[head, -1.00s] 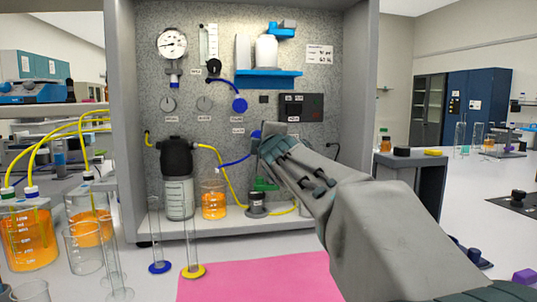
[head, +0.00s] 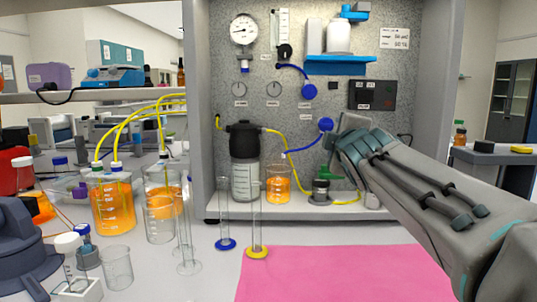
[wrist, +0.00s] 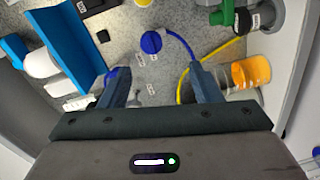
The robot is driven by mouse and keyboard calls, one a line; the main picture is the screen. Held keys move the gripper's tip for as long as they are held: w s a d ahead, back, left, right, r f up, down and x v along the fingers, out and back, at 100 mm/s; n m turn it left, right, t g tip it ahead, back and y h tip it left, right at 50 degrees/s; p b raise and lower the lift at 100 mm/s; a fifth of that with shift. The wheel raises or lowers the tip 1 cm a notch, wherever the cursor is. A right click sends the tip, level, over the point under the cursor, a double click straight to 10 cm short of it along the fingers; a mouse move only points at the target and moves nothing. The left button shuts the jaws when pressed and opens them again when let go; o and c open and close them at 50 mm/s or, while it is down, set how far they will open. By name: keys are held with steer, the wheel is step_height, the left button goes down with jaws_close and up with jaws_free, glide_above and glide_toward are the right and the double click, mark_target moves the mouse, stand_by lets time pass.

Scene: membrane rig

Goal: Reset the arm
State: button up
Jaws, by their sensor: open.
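My gripper (head: 346,132) is at the upper end of my grey arm, in front of the speckled rig panel (head: 222,75), just right of a blue knob (head: 326,124). In the wrist view its two fingers (wrist: 160,82) are wide apart with nothing between them. Beyond them the wrist view shows the blue knob (wrist: 151,42) with its blue tube. Whether the fingers touch the panel cannot be told. In the head view the fingers are mostly hidden by the hand.
A dark-capped bottle (head: 244,175), an orange beaker (head: 278,188) and a green-topped fitting (head: 320,190) stand on the rig base. A blue shelf (head: 340,67) is above. Two thin cylinders stand by the pink mat (head: 330,275). Glassware crowds the left; the mat is clear.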

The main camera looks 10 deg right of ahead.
steer(key=s+a+f+m+g+y+p, duration=0.1)
steer(key=s+a+f+m+g+p, duration=0.2)
steer(key=s+p, duration=0.4)
steer(key=s+a+f+m+g+y+p, duration=0.1)
steer(key=s+a+f+m+g+p, duration=0.3)
steer(key=s+p, duration=0.4)
steer(key=s+a+f+m+g+y+p, duration=0.1)
steer(key=s+a+f+m+g+p, duration=0.3)
steer(key=s+f+m+g+p, duration=0.2)
steer(key=shift+s+g+y+p, duration=0.3)
steer(key=shift+s+g+p, duration=0.35)
steer(key=shift+s, duration=0.55)
